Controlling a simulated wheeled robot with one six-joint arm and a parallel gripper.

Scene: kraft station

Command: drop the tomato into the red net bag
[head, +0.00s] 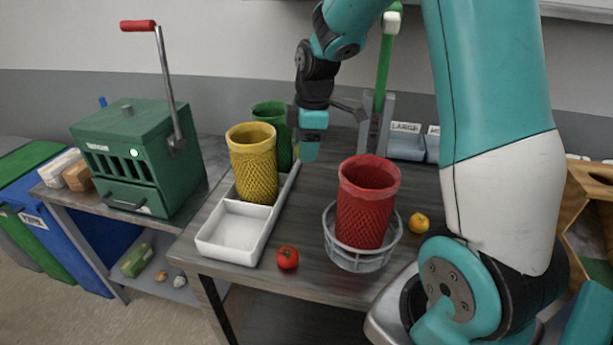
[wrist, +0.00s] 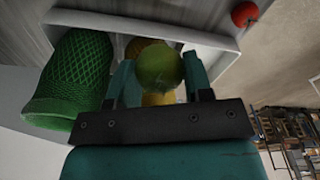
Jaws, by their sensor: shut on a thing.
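The red tomato (head: 287,257) lies on the table in front of the white tray. It also shows at the top right of the wrist view (wrist: 244,14). The red net bag (head: 367,205) stands upright and open-topped in a grey round holder (head: 358,258), right of the tomato. My gripper (head: 309,150) is raised at the back of the table, beside the green net bag and away from the tomato. In the wrist view its fingers (wrist: 159,70) are shut on a round green fruit (wrist: 161,64); its exact kind is unclear.
A white tray (head: 230,252) has an empty front compartment; yellow (head: 252,160) and green (head: 268,118) net bags stand behind it. An orange-yellow fruit (head: 419,222) lies right of the holder. A green machine (head: 135,150) with a red-handled lever stands at left.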

